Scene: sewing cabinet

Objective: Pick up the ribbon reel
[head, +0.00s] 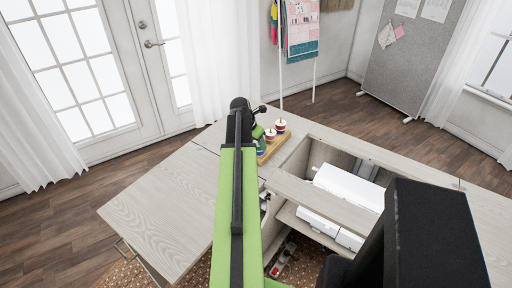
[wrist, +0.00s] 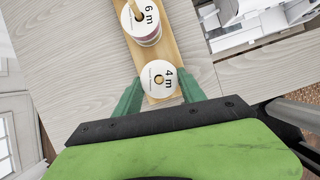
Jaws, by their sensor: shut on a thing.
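In the wrist view, a ribbon reel (wrist: 158,79) with a white round top marked "4 m" sits between the teal fingers of my gripper (wrist: 160,94), at the near end of a wooden strip (wrist: 170,45). The gripper is shut on this reel. Whether the reel is clear of the strip cannot be told. A second reel (wrist: 146,25) marked "6 m" stands farther along the strip, on a peg and apart from the gripper. In the head view, my gripper (head: 259,131) is at the strip (head: 272,148), partly hidden behind my arm; white-topped reels (head: 280,125) show beside it.
The strip rests on a pale wooden cabinet top (head: 160,205), clear to the left. To the right is an open bay with a white machine (head: 345,187) in it.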

